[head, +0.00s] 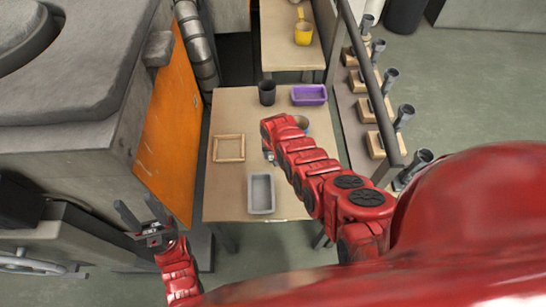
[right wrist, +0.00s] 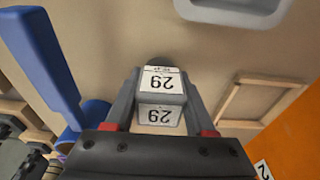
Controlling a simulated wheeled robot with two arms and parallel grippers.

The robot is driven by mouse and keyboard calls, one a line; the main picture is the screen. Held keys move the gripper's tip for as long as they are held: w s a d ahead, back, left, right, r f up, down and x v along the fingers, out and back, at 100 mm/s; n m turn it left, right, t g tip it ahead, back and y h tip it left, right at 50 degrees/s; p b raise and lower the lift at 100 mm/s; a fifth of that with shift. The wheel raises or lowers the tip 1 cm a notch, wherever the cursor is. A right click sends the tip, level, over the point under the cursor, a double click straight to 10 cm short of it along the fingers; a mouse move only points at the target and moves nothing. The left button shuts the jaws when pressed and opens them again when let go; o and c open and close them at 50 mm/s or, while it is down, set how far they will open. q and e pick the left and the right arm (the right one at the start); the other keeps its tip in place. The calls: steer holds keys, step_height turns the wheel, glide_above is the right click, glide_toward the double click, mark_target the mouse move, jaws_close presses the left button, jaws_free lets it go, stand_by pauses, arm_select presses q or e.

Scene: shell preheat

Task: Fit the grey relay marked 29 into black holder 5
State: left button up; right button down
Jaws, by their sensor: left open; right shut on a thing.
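The grey relay marked 29 (right wrist: 160,88) is between the fingers of my right gripper (right wrist: 162,112) in the right wrist view, its white label showing. The gripper is shut on it, over the tan table. In the head view my right gripper (head: 269,154) is above the table's middle, and my arm hides most of the relay. My left gripper (head: 143,222) is open and empty, left of the table. Dark upright fittings on wooden blocks (head: 378,145) stand in a row at the right. I read no number on them, so I cannot tell which is black holder 5.
The table (head: 225,180) bears a wooden frame (head: 229,148), a grey tray (head: 261,193), a black cup (head: 267,92) and a purple tray (head: 309,95). A blue handled thing (right wrist: 48,65) is beside my right gripper. A dark rail (head: 370,80) runs along the right row.

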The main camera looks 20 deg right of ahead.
steer(key=shift+f, duration=0.6)
steer(key=shift+f+b, duration=0.2)
steer(key=shift+b, duration=0.15)
steer(key=shift+c, duration=1.2)
jaws_free()
steer(key=shift+r, duration=0.15)
